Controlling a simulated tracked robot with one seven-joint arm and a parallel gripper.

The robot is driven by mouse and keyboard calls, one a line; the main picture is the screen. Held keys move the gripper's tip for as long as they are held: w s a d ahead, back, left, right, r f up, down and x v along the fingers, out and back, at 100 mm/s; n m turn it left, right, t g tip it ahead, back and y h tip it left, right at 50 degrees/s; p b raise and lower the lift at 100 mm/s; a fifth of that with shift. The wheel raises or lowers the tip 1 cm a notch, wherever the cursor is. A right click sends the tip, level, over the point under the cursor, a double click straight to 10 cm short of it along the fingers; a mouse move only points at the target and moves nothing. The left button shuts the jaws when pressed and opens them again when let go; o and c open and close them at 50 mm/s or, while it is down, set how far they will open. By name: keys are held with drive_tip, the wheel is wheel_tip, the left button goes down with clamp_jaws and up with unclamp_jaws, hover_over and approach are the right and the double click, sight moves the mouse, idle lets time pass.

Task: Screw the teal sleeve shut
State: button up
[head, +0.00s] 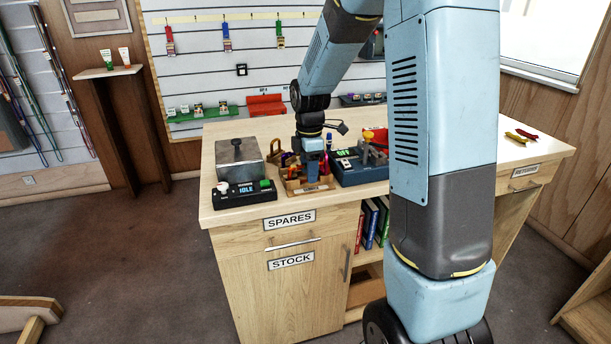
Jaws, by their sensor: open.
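My gripper (312,172) points down over a small wooden tray (296,190) on the counter. It is open, but its fingertips are small and partly lost against the items there. Whether anything lies between the fingers is not clear.
Left of the tray are a black device reading IDLE (246,193) and a grey metal box (239,162). A dark blue device reading OFF (357,172) stands close on the right.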

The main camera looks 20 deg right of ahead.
drive_tip(key=shift+s, duration=0.25)
drive_tip(key=shift+r, duration=1)
drive_tip(key=shift+r, duration=0.35)
drive_tip(key=shift+r, duration=0.1)
drive_tip(key=shift+w, duration=0.15)
drive_tip(key=shift+w, duration=0.5)
